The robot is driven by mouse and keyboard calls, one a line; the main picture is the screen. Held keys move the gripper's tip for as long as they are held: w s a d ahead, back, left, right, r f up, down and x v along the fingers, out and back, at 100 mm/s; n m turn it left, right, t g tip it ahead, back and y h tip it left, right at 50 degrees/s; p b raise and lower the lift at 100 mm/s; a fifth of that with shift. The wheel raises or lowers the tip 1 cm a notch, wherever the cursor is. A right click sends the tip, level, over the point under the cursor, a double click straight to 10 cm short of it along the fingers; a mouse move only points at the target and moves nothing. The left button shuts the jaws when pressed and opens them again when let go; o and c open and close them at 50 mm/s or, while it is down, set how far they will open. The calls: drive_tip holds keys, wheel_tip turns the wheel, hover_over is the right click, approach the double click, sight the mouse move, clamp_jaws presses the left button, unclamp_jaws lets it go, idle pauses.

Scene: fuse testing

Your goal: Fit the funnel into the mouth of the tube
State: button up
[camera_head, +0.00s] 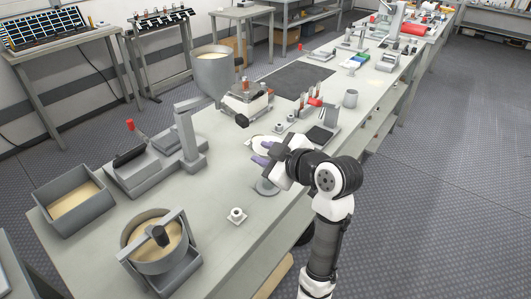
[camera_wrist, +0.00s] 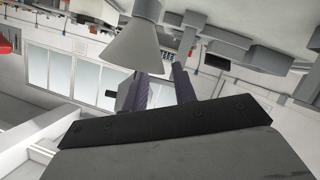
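The pale grey funnel (camera_wrist: 134,47) shows large in the wrist view, its wide rim toward my fingers and its narrow end against a pale cylindrical part at the top edge. I cannot tell whether that part is its spout or the tube's mouth. In the head view the funnel's white rim (camera_head: 264,140) shows just beyond my gripper (camera_head: 263,153). My gripper's two purple fingers are apart, with an empty gap in the wrist view (camera_wrist: 162,91); the funnel lies beyond them. A round grey base (camera_head: 266,187) stands below my gripper; any tube above it is mostly hidden.
A small white fitting (camera_head: 236,216) sits on the table nearer the front. A sand-filled pot (camera_head: 153,245), a sand tray (camera_head: 76,201) and a grey press-like device (camera_head: 160,165) are at left. Bare table lies front right.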

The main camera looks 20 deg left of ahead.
drive_tip(key=b+v, duration=0.2)
drive_tip(key=v, duration=1.1)
drive_tip(key=shift+s+d, duration=0.2)
drive_tip(key=shift+d, duration=0.15)
drive_tip(key=shift+r, duration=0.1)
